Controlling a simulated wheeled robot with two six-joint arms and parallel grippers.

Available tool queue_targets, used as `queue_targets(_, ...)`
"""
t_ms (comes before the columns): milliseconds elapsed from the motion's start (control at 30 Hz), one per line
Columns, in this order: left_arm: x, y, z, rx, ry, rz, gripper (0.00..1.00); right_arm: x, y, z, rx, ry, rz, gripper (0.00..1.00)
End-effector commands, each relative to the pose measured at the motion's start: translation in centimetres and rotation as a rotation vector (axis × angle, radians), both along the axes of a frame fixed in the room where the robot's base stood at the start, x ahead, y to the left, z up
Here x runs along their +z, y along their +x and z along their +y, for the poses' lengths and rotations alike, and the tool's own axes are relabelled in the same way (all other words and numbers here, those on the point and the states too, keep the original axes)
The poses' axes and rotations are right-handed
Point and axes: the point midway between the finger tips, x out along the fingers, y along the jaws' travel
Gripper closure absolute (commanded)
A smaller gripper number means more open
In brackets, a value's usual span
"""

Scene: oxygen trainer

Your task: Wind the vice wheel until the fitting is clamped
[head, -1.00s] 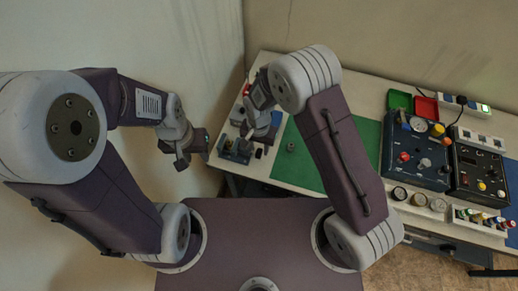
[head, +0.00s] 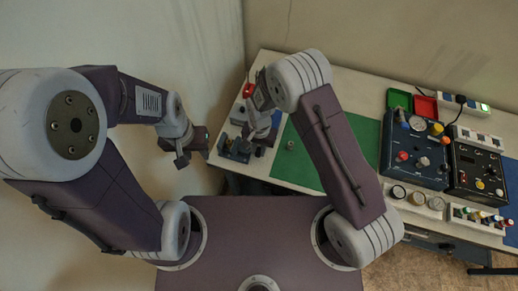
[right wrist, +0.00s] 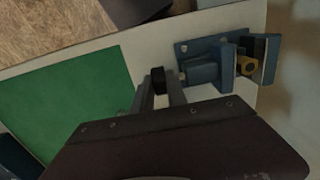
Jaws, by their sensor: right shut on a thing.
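The blue vice (right wrist: 203,72) is at the upper right of the right wrist view and at the table's left end in the head view (head: 234,150). A brass fitting (right wrist: 247,66) sits between its jaws; I cannot tell whether both jaws touch it. My right gripper (right wrist: 162,86) is shut on a small dark part beside the vice, seemingly the vice wheel (right wrist: 158,75), mostly hidden by the fingers. In the head view the right gripper (head: 252,138) is just right of the vice. My left gripper (head: 181,160) hangs left of the table, away from the vice; its opening is unclear.
Blue (head: 413,155) and black (head: 477,165) instrument boxes stand further right. Green (head: 399,99) and red (head: 425,106) trays lie behind. A wall is close on the left.

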Motion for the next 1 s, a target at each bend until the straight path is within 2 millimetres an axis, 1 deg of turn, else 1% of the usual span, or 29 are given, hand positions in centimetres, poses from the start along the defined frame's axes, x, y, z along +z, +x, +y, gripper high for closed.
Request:
queue_targets(167,0.0,0.0,0.0,0.0,0.0,0.0,0.64,0.0,0.4,-0.1,-0.004,0.034,0.097,1.0)
queue_targets(367,-1.3,0.0,0.0,0.0,0.0,0.0,0.64,-0.4,0.7,-0.1,-0.002,0.083,0.241,1.0)
queue_targets(600,-3.4,0.0,0.0,0.0,0.0,0.0,0.64,-0.7,1.0,-0.3,-0.001,0.132,0.394,1.0)
queue_targets(800,-4.8,0.0,0.0,0.0,0.0,0.0,0.64,-0.6,1.0,-0.3,-0.001,0.16,0.485,1.0)
queue_targets(1000,-5.4,0.0,0.0,0.0,0.0,0.0,0.64,-0.4,1.0,-0.4,0.001,0.173,0.532,1.0)
